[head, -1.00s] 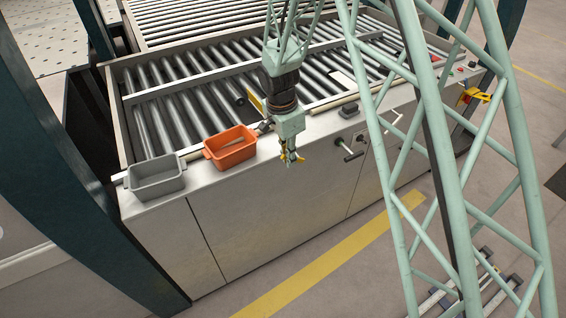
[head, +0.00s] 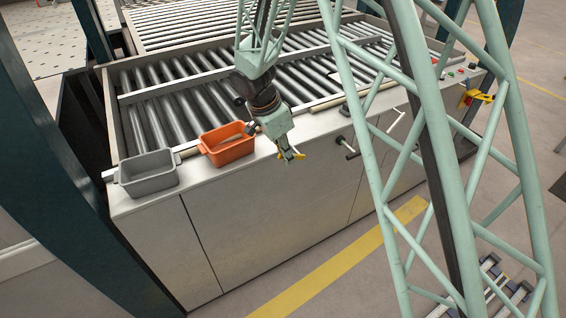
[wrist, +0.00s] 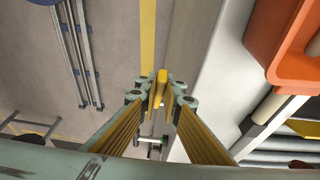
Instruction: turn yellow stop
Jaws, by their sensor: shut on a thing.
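My gripper (head: 291,156) hangs in front of the machine's light front panel, right of and below the orange bin, tilted with its tips toward the lower right. In the wrist view its yellow-lined fingers (wrist: 160,95) are closed around a narrow yellow piece (wrist: 161,78). I cannot tell for sure whether this piece is the yellow stop. A separate yellow plate (wrist: 306,128) lies by the rollers at the right of the wrist view; my arm hides it in the head view. A yellow part (head: 480,96) sits on the panel's far right end.
The orange bin (head: 227,154) and the grey bin (head: 149,186) stand on the machine's front ledge, left of my gripper. A T-handle (head: 347,148) sticks out of the panel to its right. The roller bed (head: 175,105) lies behind. Floor with a yellow stripe (head: 320,268) is clear in front.

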